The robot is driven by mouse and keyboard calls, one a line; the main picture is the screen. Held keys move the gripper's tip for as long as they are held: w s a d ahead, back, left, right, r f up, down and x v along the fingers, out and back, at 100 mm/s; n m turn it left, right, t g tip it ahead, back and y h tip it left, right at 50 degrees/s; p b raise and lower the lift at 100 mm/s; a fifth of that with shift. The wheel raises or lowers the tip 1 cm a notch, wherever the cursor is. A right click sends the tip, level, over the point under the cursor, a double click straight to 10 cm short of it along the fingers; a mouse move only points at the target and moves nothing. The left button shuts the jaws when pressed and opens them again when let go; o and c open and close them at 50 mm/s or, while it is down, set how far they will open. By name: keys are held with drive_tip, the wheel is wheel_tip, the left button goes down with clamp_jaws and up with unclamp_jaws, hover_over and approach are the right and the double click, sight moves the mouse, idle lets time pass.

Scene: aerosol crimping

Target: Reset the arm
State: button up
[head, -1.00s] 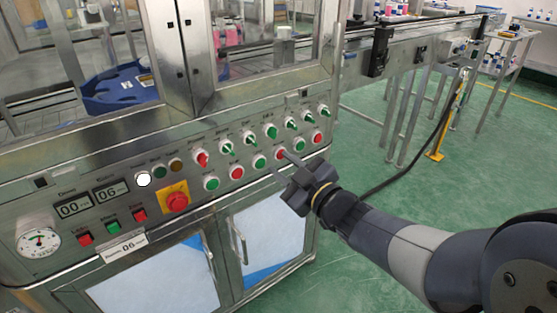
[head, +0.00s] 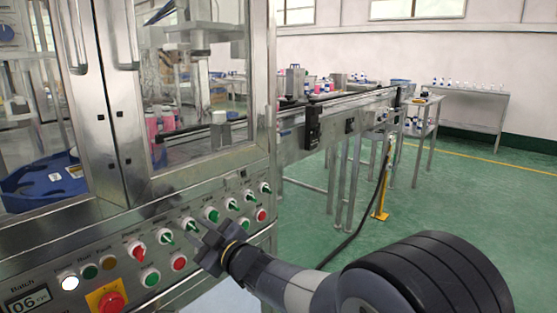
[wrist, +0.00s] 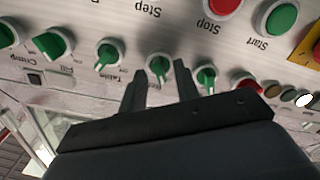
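My gripper (head: 196,233) is in front of the machine's control panel (head: 210,262), by the upper row of knobs. In the wrist view its two fingers (wrist: 160,75) are apart, with a green knob (wrist: 159,67) showing between and beyond their tips. I see nothing held. I cannot tell whether the fingers touch the knob. Another green knob (wrist: 205,76) is just right of the right finger. The knob labelled Table (wrist: 109,53) is to the left. The arm hides part of the lower button row in the head view.
A red emergency button (head: 110,301) on a yellow plate and a lit white lamp (head: 69,282) are at the panel's lower left. Glass doors (head: 195,85) rise above the panel. A conveyor (head: 340,120) extends right. Open green floor (head: 460,200) lies right of the machine.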

drive_tip(key=shift+w+a, duration=0.3)
drive_tip(key=shift+a, duration=0.1)
drive_tip(key=shift+d, duration=0.1)
